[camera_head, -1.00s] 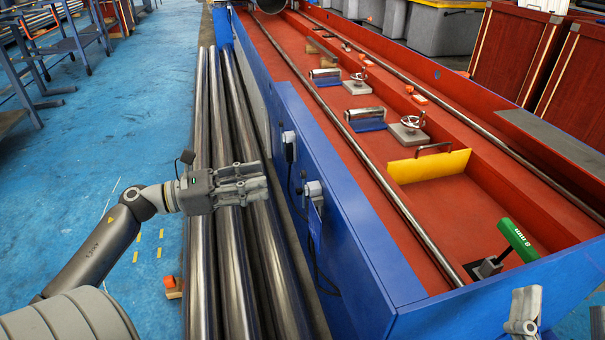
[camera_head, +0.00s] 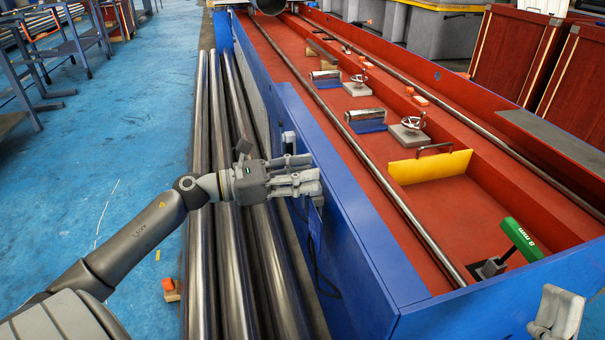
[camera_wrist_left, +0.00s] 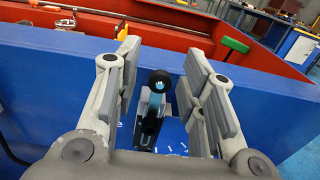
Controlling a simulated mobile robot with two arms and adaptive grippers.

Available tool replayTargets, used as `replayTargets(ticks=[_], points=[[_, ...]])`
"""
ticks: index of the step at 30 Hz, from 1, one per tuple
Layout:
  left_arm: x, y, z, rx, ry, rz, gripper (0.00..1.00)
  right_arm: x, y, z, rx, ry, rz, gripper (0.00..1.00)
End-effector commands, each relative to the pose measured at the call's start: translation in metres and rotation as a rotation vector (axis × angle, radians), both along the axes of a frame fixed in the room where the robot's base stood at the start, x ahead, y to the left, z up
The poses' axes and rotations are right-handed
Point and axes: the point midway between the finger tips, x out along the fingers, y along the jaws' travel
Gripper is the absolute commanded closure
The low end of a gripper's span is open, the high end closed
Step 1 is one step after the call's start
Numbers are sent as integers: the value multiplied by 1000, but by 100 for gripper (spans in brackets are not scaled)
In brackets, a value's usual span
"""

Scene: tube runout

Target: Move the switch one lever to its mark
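In the left wrist view a lever with a round black knob (camera_wrist_left: 158,82) stands up from a blue plate with white marks (camera_wrist_left: 172,140) on the blue side wall. Most of its label is hidden; one letter "e" shows. My left gripper (camera_wrist_left: 161,85) is open, with a finger on each side of the lever and a gap to both. In the head view my left gripper (camera_head: 316,174) is at the wall and covers most of this switch. My right gripper (camera_head: 557,312) shows partly at the bottom right; I cannot tell its opening.
Another switch (camera_head: 288,142) sits farther back on the same wall. Steel tubes (camera_head: 230,260) lie on the floor below my left arm. The red trough (camera_head: 440,215) holds a yellow plate (camera_head: 430,167) and a green-handled lever (camera_head: 522,239).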

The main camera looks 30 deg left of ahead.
Motion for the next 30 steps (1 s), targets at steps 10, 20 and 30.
replayTargets(ticks=[10,20,30], points=[[0,0,0,0,0,0,74,0,0,0,1,-2,0,22],[0,0,0,-1,-1,0,100,0,0,0,0,-1,0,22],[3,4,3,-71,58,2,100,26,3,-25,-58,200,-10,22]])
